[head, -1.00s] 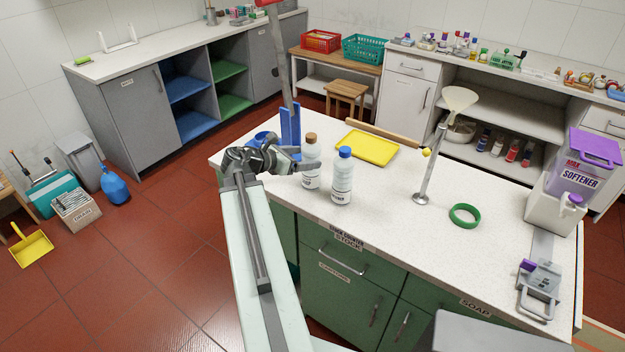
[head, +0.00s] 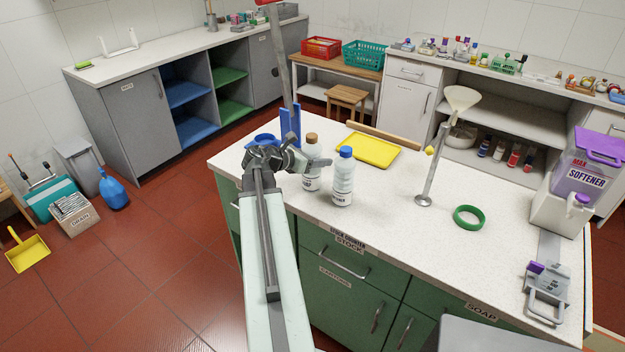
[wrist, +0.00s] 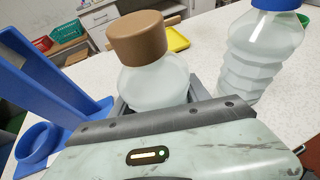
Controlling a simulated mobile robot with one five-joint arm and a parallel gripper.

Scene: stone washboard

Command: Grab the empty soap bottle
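Two pale bottles stand upright on the speckled counter (head: 390,215). One has a brown cap (head: 311,180) and shows large and close in the wrist view (wrist: 155,85). The other has a blue cap (head: 343,185) and stands just right of it, also in the wrist view (wrist: 262,45). I cannot tell which is empty; the labels are too small to read. My gripper (head: 303,165) is at the brown-capped bottle, with grey finger parts close at both sides of it. Its lower body is hidden in the wrist view, so I cannot tell whether the fingers press on it.
A blue upright holder (head: 290,125) stands just behind my gripper, with a blue ring (head: 262,140) beside it. A yellow tray (head: 370,150) lies behind the bottles. A metal stand with a funnel (head: 425,185), a green ring (head: 468,217) and a softener container (head: 585,175) are to the right.

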